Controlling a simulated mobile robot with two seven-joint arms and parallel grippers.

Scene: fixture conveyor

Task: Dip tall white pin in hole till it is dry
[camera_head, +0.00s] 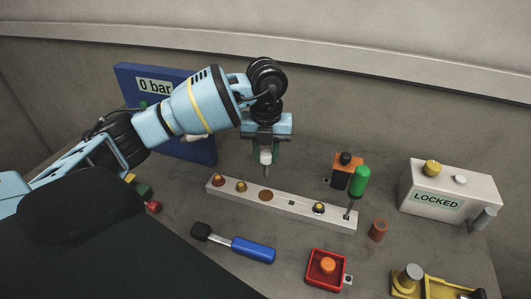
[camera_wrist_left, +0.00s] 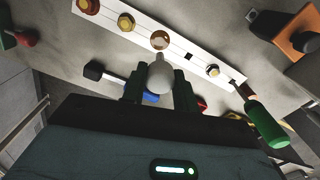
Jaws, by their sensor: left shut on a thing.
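My left gripper (camera_head: 266,158) is shut on the white pin (camera_head: 265,157), which shows between its dark green fingers. In the left wrist view the pin (camera_wrist_left: 160,76) points toward the white bar (camera_wrist_left: 205,50). The pin appears to be above and behind the bar (camera_head: 335,219), apart from it; its exact height is hard to tell. The bar has a round brown spot or hole (camera_head: 266,196) in its middle, also in the wrist view (camera_wrist_left: 160,40), and a small dark square hole (camera_head: 292,203). Gold and silver bolts sit along it. My right gripper is not in view.
A green screwdriver (camera_head: 359,181) stands at the bar's right end. A blue-handled hammer (camera_head: 253,249), a red tray (camera_head: 312,280) and a brown cylinder (camera_head: 378,230) lie in front. A white LOCKED box (camera_head: 480,192) stands right; a blue "0 bar" panel (camera_head: 128,79) stands behind my arm.

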